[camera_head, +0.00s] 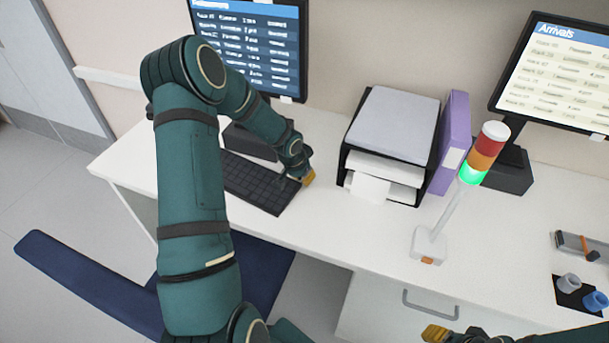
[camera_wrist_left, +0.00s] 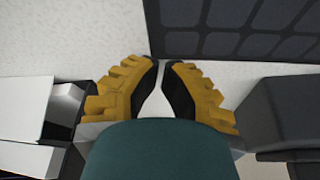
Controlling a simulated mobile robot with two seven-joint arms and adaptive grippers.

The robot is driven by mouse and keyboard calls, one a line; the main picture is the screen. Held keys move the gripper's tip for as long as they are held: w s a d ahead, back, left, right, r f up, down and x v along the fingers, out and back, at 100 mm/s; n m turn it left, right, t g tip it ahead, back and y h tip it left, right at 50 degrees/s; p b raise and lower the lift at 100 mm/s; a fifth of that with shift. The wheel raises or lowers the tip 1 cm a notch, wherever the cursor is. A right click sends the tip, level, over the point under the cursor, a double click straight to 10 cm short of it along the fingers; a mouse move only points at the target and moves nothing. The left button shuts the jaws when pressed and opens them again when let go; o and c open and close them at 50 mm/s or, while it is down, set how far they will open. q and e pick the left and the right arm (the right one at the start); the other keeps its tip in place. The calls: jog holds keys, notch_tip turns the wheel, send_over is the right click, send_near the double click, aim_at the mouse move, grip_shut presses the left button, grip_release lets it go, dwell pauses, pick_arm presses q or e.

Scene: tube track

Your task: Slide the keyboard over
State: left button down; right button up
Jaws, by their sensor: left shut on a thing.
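The black keyboard (camera_head: 250,182) lies on the white desk in front of the left monitor. My left gripper (camera_head: 307,178) is low at the keyboard's right end, with its yellow fingers close together. In the left wrist view the keyboard (camera_wrist_left: 230,45) fills the top right, and the fingertips (camera_wrist_left: 163,66) meet at its near corner, shut on its edge. The exact contact is partly hidden by the fingers. Part of the keyboard's far side is hidden by my left arm. My right gripper (camera_head: 437,333) shows only in part at the bottom edge, its opening unclear.
A black paper tray (camera_head: 347,150) and a purple binder (camera_head: 449,140) stand right of the keyboard. A signal lamp (camera_head: 432,240) stands farther right. The left monitor (camera_head: 255,45) is behind. Bare desk (camera_head: 310,225) lies in front of the tray.

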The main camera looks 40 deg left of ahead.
aim_at(297, 183)
pick_arm(q)
jog(key=shift+s+a, duration=0.1)
jog(key=shift+s, duration=1.45)
jog(key=v, duration=1.2)
jog(key=shift+f, duration=0.1)
